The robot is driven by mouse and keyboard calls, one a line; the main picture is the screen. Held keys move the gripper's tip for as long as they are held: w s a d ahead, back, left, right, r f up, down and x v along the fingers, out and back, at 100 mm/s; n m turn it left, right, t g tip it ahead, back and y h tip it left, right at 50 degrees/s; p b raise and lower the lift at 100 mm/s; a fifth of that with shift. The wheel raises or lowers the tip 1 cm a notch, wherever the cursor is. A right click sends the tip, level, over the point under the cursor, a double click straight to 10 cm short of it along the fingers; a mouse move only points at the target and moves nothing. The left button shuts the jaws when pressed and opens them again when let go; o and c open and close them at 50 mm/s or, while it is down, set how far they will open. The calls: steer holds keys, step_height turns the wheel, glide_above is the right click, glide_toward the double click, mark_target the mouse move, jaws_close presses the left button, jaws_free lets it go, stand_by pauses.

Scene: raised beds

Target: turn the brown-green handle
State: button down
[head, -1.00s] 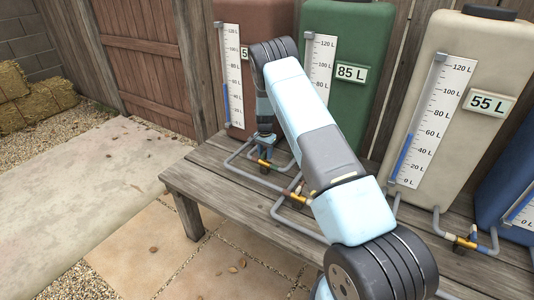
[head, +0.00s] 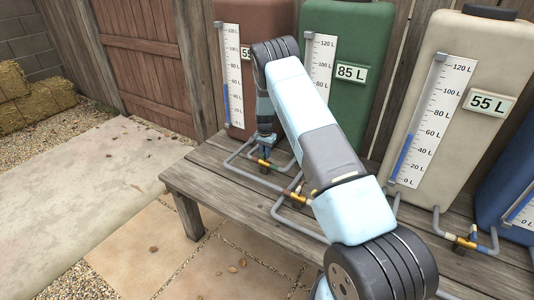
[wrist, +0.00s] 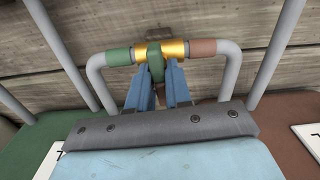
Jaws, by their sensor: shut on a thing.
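The valve between the brown tank (head: 232,120) and the green tank (head: 340,80) has a gold body (wrist: 174,50). Its pipe has a green band on the left and a brown band on the right in the wrist view. The green handle (wrist: 155,62) stands between my two blue fingers. My gripper (wrist: 159,78) is shut on this handle; the fingers hide part of it. In the head view my gripper (head: 266,145) reaches down to the valve (head: 264,163) at the bench's back left.
The tanks stand on a wooden bench (head: 235,205). A cream tank (head: 440,100) labelled 55 L and a blue tank (head: 510,180) are to the right. Grey pipes (head: 300,229) and other yellow valves (head: 465,242) lie along the bench. Paving at left is clear.

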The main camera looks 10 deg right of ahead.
steer(key=n, duration=0.3)
steer(key=shift+n, duration=0.4)
steer(key=n, duration=0.3)
steer(key=shift+n, duration=0.4)
steer(key=n, duration=0.4)
steer(key=shift+n, duration=2.2)
steer(key=shift+s, duration=0.1)
steer(key=c, duration=1.1)
jaws_free()
step_height(320, 180, up, 14)
steer(key=shift+f, duration=0.2)
